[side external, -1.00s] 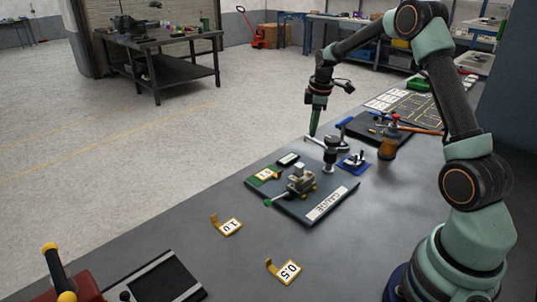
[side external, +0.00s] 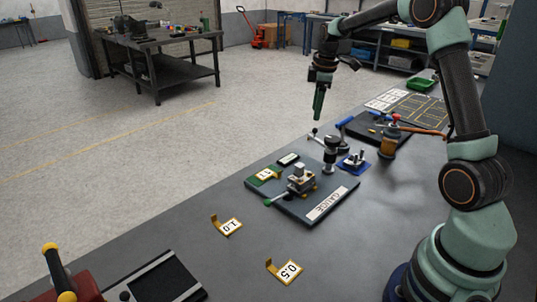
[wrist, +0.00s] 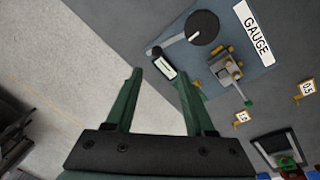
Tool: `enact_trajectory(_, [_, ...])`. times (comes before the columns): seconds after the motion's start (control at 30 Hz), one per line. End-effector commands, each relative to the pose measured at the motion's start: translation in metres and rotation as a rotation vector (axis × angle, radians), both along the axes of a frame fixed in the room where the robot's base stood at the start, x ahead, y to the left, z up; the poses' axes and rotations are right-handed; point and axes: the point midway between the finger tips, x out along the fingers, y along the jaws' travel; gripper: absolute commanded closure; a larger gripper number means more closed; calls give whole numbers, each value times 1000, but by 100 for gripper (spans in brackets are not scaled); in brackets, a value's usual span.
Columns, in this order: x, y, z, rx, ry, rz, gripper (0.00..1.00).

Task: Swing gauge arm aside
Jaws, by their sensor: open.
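The dark gauge plate with a white GAUGE label (side external: 325,203) lies on the bench. At its far side a grey post with a dark round head (side external: 331,143) carries a thin pale arm (side external: 318,136) reaching out to the left. In the wrist view the head (wrist: 202,27) is a dark disc and the pale arm (wrist: 168,42) points left from it. A metal block fixture (side external: 300,179) with a green-tipped rod (side external: 275,200) sits on the plate. My gripper (side external: 318,108) hangs above and beyond the arm's end, apart from it. Its two green fingers (wrist: 158,75) are open and empty.
Yellow tags 1.0 (side external: 231,226) and 0.5 (side external: 289,270) lie on the near bench. A blue pad with a small part (side external: 354,161) and an amber container (side external: 389,143) stand right of the post. The bench's left edge drops to the floor.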

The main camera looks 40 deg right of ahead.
Motion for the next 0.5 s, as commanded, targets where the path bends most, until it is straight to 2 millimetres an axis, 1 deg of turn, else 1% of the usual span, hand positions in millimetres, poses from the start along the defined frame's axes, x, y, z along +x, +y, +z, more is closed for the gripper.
enact_trajectory(0.03, [-1, 1, 12, -2, -4, 0, 46])
enact_trajectory(0.2, [-6, 3, 37, -2, -3, 0, 46])
enact_trajectory(0.33, [-8, 4, 48, 0, 0, 0, 46])
enact_trajectory(0.5, [-9, 4, 52, 1, 1, 0, 46])
